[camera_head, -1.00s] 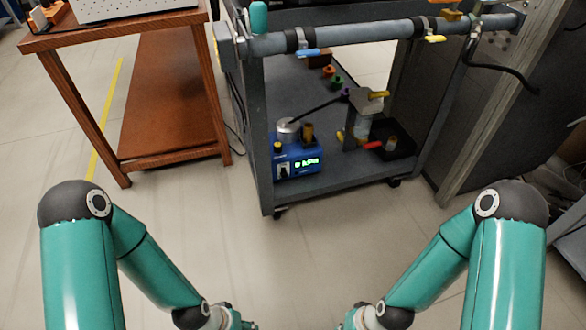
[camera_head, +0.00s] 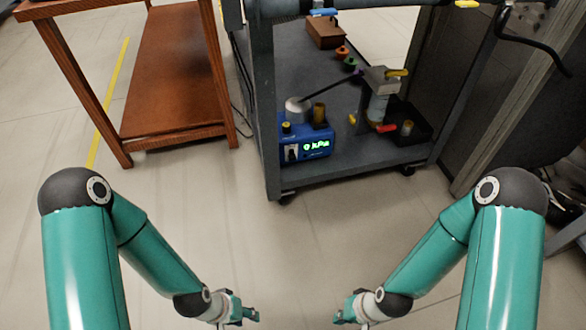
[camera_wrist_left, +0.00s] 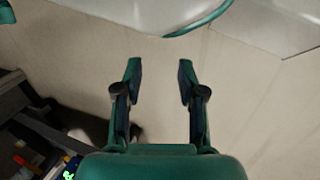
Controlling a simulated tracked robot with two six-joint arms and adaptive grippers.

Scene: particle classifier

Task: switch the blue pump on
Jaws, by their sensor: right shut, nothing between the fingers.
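The blue pump (camera_head: 307,142) sits on the lower shelf of the grey cart (camera_head: 345,172), at its front left corner. Its front has a lit green display (camera_head: 316,145) and a small black-and-white switch (camera_head: 292,153); the switch position is too small to tell. A corner of the pump shows at the lower left of the left wrist view (camera_wrist_left: 70,166). My left gripper (camera_head: 252,315) hangs in front of the cart, below and apart from the pump. In the left wrist view its two fingers (camera_wrist_left: 160,75) are apart with nothing between them. My right gripper (camera_head: 340,316) is shut and empty, right of the left one.
A black tray (camera_head: 420,130) and a clamped bottle (camera_head: 377,105) stand right of the pump. A brown wooden table (camera_head: 170,130) is left of the cart. A wooden post (camera_head: 490,120) stands to the right. The floor before the cart is clear.

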